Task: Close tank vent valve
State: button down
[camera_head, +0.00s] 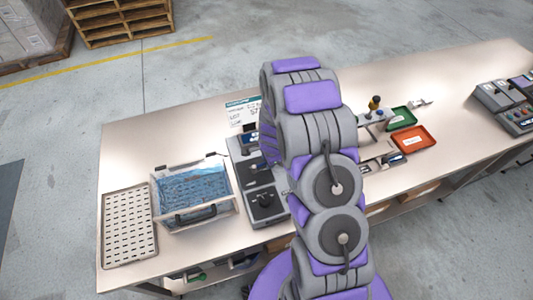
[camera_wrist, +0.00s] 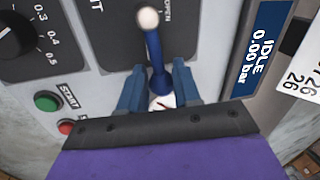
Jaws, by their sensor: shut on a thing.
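In the wrist view, the vent valve lever (camera_wrist: 153,45) has a blue stem and a white ball knob. It points up in the picture, its knob left of the word OPEN on a dark panel. My gripper (camera_wrist: 159,88) has its two blue fingers on either side of the lower stem and is shut on it. A white round part with a red mark shows just below. In the head view, the clear tank (camera_head: 222,205) with blue water stands left of the grey control unit (camera_head: 265,205). My arm hides the gripper and lever there.
A display (camera_wrist: 262,45) reads IDLE, 0.00 bar. A black dial (camera_wrist: 14,35), green START button (camera_wrist: 47,101) and red button (camera_wrist: 66,127) are left of the lever. A perforated tray (camera_head: 128,235) lies left of the tank. Green and orange trays (camera_head: 413,140) lie right of my arm.

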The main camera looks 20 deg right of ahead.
jog(key=shift+s+r+m+p, duration=0.1)
jog(key=shift+s+m+p, duration=0.15)
jog(key=shift+m+p, duration=0.3)
jog(key=shift+m, duration=0.25)
jog(key=c, duration=0.8)
grip_release()
jog(key=shift+a, duration=0.1)
jog(key=s+r, duration=0.3)
jog(key=r, duration=1.3)
jog(key=shift+s+r, duration=0.2)
jog(key=shift+r, duration=0.2)
